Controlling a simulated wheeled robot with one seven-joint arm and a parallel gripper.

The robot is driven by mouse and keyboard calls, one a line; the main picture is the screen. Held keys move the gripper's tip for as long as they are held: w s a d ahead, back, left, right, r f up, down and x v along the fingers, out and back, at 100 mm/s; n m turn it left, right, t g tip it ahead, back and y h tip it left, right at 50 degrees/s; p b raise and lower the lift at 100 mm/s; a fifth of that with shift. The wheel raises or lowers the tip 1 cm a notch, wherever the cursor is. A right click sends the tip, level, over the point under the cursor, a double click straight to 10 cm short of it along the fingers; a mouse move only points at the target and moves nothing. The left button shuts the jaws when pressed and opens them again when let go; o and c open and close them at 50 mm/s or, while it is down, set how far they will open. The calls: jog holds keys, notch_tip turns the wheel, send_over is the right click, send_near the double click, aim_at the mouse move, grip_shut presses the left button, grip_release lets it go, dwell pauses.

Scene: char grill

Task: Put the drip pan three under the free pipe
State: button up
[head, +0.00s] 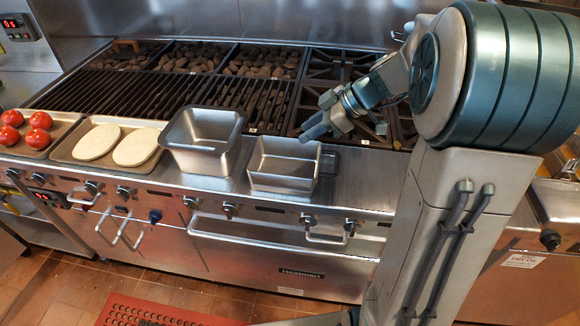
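Two deep, open steel pans stand upright on the steel front ledge of the grill in the head view. The larger square pan (203,161) is left of centre, and the smaller rectangular pan (283,183) stands just right of it. No label shows which, if either, is drip pan three. I cannot make out a free pipe. My gripper (314,127) hangs above and behind the smaller pan, over the right part of the grill, and looks apart from both pans. Its fingers are small and seen at an angle, so their opening is unclear. Nothing visible is held.
A tray of flatbreads (148,129) and a tray of tomatoes (59,123) lie left of the pans. Grill grates (140,92) and dark coals (263,62) are behind. Knobs and handles line the front (245,221). A red mat (150,314) lies on the tiled floor.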

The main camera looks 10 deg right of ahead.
aim_at(294, 140)
jog(key=x, duration=0.3)
jog(key=p+x, duration=0.1)
jog(key=x, duration=0.1)
jog(key=shift+s+a, duration=0.2)
jog(key=shift+s, duration=0.05)
grip_shut()
jog(key=shift+r, duration=0.1)
